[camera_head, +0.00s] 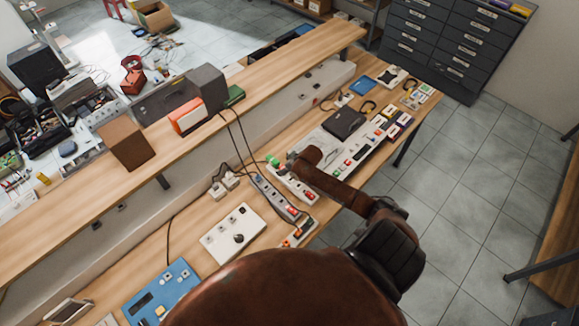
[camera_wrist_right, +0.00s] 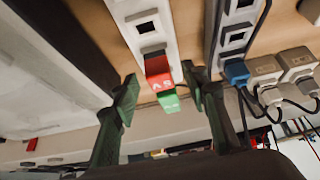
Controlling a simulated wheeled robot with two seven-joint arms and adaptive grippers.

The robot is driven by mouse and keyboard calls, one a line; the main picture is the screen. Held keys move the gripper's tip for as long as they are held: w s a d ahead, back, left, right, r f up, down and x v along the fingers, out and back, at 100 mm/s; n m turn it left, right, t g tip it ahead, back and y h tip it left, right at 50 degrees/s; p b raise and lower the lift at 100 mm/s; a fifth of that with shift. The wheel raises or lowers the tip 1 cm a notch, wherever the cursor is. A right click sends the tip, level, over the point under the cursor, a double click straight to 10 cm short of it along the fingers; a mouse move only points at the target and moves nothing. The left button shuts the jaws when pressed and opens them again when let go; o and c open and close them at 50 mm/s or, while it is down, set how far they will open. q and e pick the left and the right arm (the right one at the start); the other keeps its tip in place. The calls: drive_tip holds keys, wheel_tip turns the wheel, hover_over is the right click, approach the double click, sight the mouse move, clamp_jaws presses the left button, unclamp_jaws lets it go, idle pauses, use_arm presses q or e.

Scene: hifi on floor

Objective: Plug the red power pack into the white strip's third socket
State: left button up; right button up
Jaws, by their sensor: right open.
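The white strip (camera_head: 292,186) lies on the lower bench beneath my right forearm. In the right wrist view the white strip (camera_wrist_right: 148,30) runs down from the top, with a dark square socket in its face. A red block with white marking (camera_wrist_right: 158,71), which looks like the red power pack, is at the strip's end, with a green part (camera_wrist_right: 168,100) against it. I cannot tell whether it is seated in a socket. My right gripper (camera_wrist_right: 160,79) is open, its dark green fingers on either side of the block. In the head view the arm mostly hides this gripper. My left gripper is out of view.
A grey strip with a blue plug (camera_wrist_right: 237,72) runs close by the right finger, with white adapters (camera_wrist_right: 280,66) and cables beside it. A black box (camera_head: 343,122), a white panel (camera_head: 233,233) and a blue panel (camera_head: 160,291) also occupy the bench. A raised shelf (camera_head: 60,215) runs behind.

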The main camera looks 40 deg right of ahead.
drive_tip(key=w+r+p+v, duration=0.1)
drive_tip(key=p+v, duration=0.2)
drive_tip(key=v, duration=0.5)
drive_tip(key=w+p+v, duration=0.1)
drive_tip(key=p+v, duration=0.2)
drive_tip(key=v, duration=0.5)
drive_tip(key=shift+w+r, duration=0.3)
drive_tip(key=shift+r, duration=0.2)
drive_tip(key=shift+a, duration=0.1)
idle(0.4)
